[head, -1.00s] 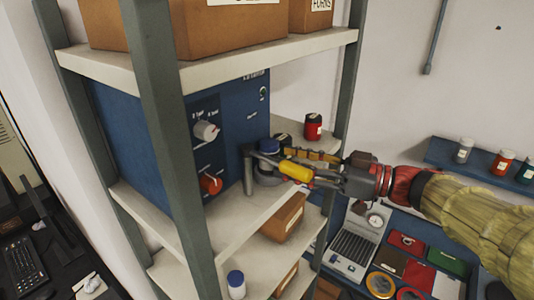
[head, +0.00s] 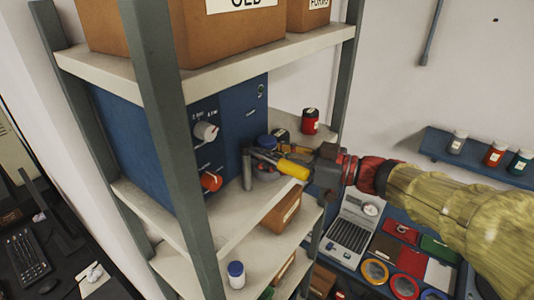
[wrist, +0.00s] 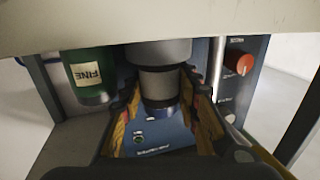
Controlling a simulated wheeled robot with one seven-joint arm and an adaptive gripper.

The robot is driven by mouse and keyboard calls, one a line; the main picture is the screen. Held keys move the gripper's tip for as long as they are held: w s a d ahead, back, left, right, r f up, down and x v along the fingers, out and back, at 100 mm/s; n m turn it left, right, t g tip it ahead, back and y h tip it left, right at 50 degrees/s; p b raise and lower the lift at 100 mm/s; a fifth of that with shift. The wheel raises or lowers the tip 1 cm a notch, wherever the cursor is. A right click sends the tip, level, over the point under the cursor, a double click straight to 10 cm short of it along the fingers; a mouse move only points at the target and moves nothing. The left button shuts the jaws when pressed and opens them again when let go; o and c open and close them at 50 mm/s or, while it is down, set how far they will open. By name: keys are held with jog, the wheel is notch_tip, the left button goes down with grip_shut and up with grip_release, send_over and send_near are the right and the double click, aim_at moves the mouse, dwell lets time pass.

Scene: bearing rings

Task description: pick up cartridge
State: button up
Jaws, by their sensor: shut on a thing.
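The cartridge appears to be the grey cylinder with a blue top (head: 266,142) on the middle shelf, in front of the blue instrument. In the head view most of its body is hidden behind my fingers. My gripper (head: 264,159) reaches in from the right at its height. In the wrist view, which looks upside down, the cartridge (wrist: 160,85) stands between my two fingers (wrist: 160,105), and its blue band shows at the lower end. My gripper is shut on it. I cannot tell whether its base touches the shelf.
A green jar labelled FINE (wrist: 90,75) stands close beside the fingers. A grey upright cylinder (head: 247,170) is just left of my fingertips. A red jar (head: 311,121) is behind. The instrument (head: 235,125) with knobs, the upper shelf (head: 220,66) and shelf posts hem in the space.

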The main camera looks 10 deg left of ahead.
jog(key=c, duration=0.5)
jog(key=shift+r, duration=0.1)
jog(key=shift+c, duration=0.2)
